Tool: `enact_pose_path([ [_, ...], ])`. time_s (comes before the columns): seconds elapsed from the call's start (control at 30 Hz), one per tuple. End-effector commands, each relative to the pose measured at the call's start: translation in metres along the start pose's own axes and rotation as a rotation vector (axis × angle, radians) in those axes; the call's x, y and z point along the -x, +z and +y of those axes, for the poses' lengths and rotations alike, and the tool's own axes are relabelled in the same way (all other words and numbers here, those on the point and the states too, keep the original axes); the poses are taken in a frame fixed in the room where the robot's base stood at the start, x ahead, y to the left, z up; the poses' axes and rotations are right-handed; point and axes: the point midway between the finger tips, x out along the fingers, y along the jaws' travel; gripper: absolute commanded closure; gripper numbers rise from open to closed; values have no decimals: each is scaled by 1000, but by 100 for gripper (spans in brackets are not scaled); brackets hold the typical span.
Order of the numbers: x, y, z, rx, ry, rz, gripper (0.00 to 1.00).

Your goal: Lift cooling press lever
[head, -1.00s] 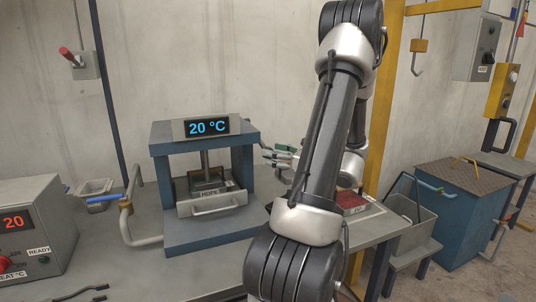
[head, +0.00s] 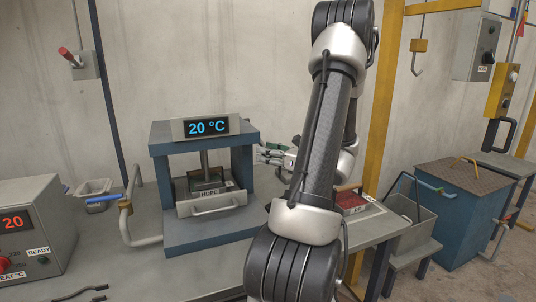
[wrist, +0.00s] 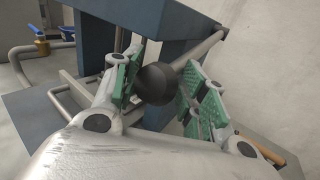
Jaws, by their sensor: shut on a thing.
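The cooling press (head: 162,172) is a blue frame with a "20 °C" display (head: 207,127) on top. A mould marked HDPE (head: 212,202), with a handle in front, sits inside it. My gripper (head: 270,153) is at the press's right side, partly behind my arm. In the wrist view its green-padded fingers (wrist: 160,84) are shut on the black ball knob (wrist: 155,86) of the press lever. The lever's metal rod (wrist: 203,48) slopes from the knob up to the blue frame. The lever is not clear in the head view.
A control box (head: 35,225) showing 20 stands at the left. A pipe with a blue handle (head: 104,198) is left of the press.

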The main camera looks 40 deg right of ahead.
Motion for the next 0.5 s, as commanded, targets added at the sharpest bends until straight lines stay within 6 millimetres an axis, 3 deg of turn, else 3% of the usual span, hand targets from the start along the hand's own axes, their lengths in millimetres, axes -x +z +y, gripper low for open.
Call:
enact_pose_path([
  [0.27, 2, 23, 8, -45, 10, 74, 100],
  [0.5, 3, 68, 11, -143, 7, 224, 100],
])
